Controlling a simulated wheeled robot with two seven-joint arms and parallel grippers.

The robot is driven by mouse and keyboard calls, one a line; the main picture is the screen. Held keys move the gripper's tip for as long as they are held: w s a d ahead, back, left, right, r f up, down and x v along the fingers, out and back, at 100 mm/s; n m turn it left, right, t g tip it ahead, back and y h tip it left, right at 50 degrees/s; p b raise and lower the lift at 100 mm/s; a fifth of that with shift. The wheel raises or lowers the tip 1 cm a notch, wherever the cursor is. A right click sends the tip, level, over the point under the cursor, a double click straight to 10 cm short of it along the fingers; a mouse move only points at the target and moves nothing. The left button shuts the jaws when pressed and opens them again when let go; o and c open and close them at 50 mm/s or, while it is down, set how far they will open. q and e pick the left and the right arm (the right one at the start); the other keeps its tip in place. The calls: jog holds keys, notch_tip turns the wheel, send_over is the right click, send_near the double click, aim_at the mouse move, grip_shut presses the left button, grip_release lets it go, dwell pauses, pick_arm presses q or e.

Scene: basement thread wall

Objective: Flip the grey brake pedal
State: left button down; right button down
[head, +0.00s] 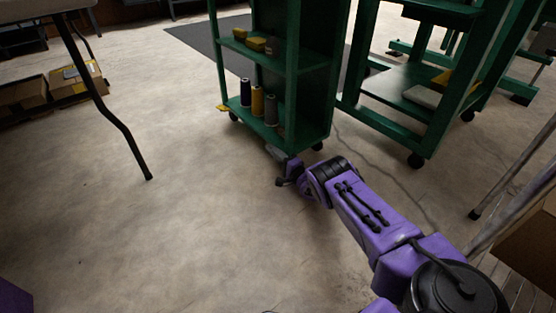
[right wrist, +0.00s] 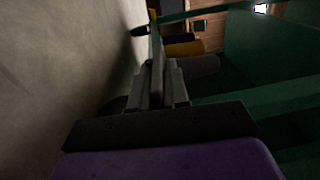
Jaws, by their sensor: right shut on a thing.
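The grey brake pedal (head: 276,153) is low at the near bottom end of the green cart (head: 285,135), close to the floor. My right gripper (head: 284,171) has reached down to it, purple arm coming from the lower right. In the right wrist view the fingers (right wrist: 159,90) are shut on a narrow grey piece (right wrist: 157,70), which looks like the pedal. The gripper hides much of the pedal, so its tilt cannot be told. My left gripper is not in view.
A second green wheeled rack (head: 422,148) stands to the right. A table leg (head: 125,135) stands at left. The floor in between is clear.

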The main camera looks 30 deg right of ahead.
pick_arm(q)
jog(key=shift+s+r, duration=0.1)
pick_arm(e)
jog(key=shift+f+t, duration=0.2)
jog(key=shift+t, duration=0.8)
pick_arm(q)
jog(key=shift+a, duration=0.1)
pick_arm(e)
jog(key=c, duration=1.2)
grip_release()
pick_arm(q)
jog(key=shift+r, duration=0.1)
pick_arm(e)
jog(key=shift+s, duration=0.15)
